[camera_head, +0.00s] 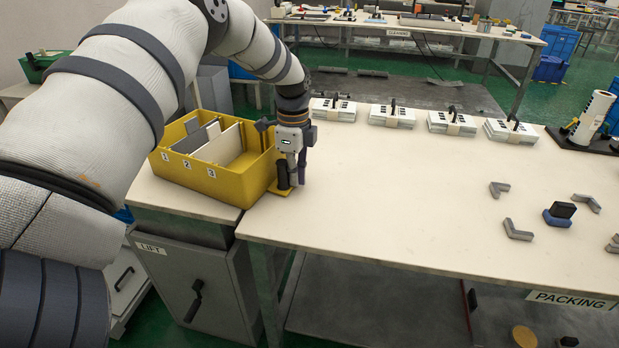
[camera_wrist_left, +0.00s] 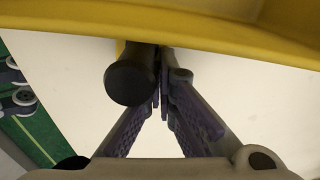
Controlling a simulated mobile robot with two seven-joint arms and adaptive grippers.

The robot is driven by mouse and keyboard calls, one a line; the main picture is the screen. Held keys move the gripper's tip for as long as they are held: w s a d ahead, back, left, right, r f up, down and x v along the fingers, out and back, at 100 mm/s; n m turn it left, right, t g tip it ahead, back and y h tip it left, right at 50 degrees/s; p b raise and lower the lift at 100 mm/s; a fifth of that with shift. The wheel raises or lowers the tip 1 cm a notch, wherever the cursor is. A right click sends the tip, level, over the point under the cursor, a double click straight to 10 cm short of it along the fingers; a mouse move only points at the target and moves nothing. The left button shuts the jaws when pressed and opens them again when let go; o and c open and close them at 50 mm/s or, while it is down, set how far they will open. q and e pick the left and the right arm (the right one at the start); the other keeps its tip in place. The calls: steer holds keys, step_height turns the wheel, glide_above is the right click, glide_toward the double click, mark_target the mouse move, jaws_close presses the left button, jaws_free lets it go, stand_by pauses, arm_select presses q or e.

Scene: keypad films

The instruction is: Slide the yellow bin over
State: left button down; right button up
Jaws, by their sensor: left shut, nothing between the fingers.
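The yellow bin (camera_head: 215,182) sits at the left end of the work surface, above the grey lift cabinet. Its front shows the numbers 1, 2 and 3, and grey and white dividers stand inside. A black upright knob (camera_head: 282,176) stands on a small yellow tab at the bin's right end. My left gripper (camera_head: 299,180) points down just right of this knob, shut and empty. In the left wrist view the closed fingers (camera_wrist_left: 161,85) are beside the round black knob (camera_wrist_left: 130,83), not around it; I cannot tell whether they touch. The bin's yellow rim (camera_wrist_left: 160,28) crosses the top there.
The white packing table (camera_head: 400,220) is largely clear to the right of my gripper. Banded white stacks (camera_head: 391,117) line its back edge. Grey corner pieces (camera_head: 517,230) and a blue-and-black block (camera_head: 560,214) lie at the right. The lift cabinet (camera_head: 195,290) is below the bin.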

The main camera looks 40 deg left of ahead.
arm_select(q)
steer(key=s+a, duration=0.1)
steer(key=a, duration=0.2)
steer(key=s+a, duration=0.1)
steer(key=a, duration=0.1)
steer(key=s+a, duration=0.1)
steer(key=a, duration=0.2)
steer(key=shift+s+a+r, duration=0.1)
steer(key=shift+s+a, duration=0.2)
